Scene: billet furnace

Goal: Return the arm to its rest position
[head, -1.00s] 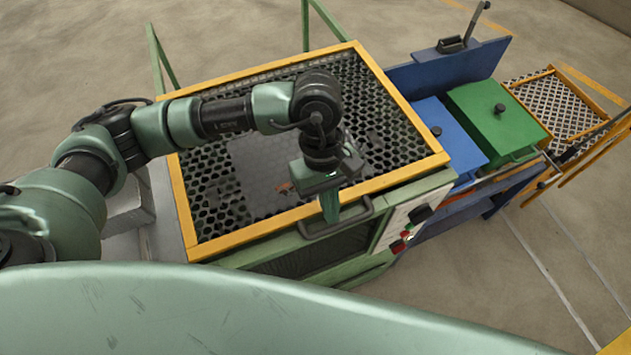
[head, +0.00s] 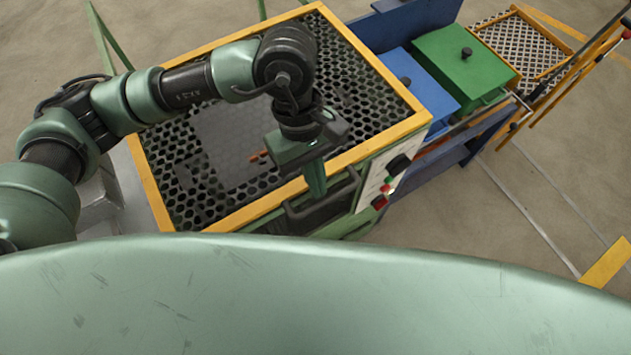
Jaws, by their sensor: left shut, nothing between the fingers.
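My left arm comes in from the left, bent over the furnace. My left gripper (head: 317,190) is shut and empty, its fingers pointing down near the front edge of the furnace top, close to the dark handle (head: 322,204). The furnace (head: 207,205) has a black perforated top inside a yellow frame (head: 152,186). I cannot tell whether the fingertips touch the handle. My right gripper is not in view.
A panel with a black knob and red and green buttons (head: 380,202) is on the furnace's right front. Blue (head: 424,84) and green (head: 464,66) lidded boxes stand to the right, then a yellow-framed mesh rack (head: 520,45). Open floor lies at the right front.

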